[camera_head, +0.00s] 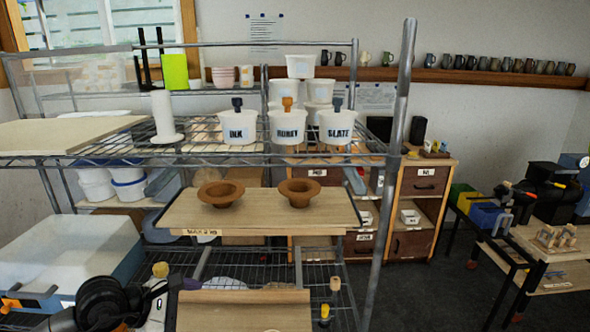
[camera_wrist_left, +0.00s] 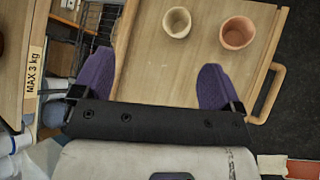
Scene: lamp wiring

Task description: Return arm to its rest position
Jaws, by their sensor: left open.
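My left gripper (camera_wrist_left: 155,82) is open in the left wrist view, with its two purple fingertips spread wide and nothing between them. Beyond the fingertips is a wooden tray (camera_wrist_left: 150,55) with a handle, bearing a cream cup (camera_wrist_left: 177,22) and a terracotta cup (camera_wrist_left: 237,33). In the head view, a purple fingertip of my left gripper (camera_head: 186,283) shows at the lower left, beside a wooden board (camera_head: 245,312). My right gripper is not in view.
A wire rack stands ahead, with a metal post (camera_head: 391,170) at its right. Its shelf board (camera_head: 255,215) bears two brown bowls (camera_head: 220,193) (camera_head: 299,191). Above are white tubs (camera_head: 239,127) and a white spindle (camera_head: 163,115). A pale blue bin (camera_head: 68,258) is at left. Floor shows at right.

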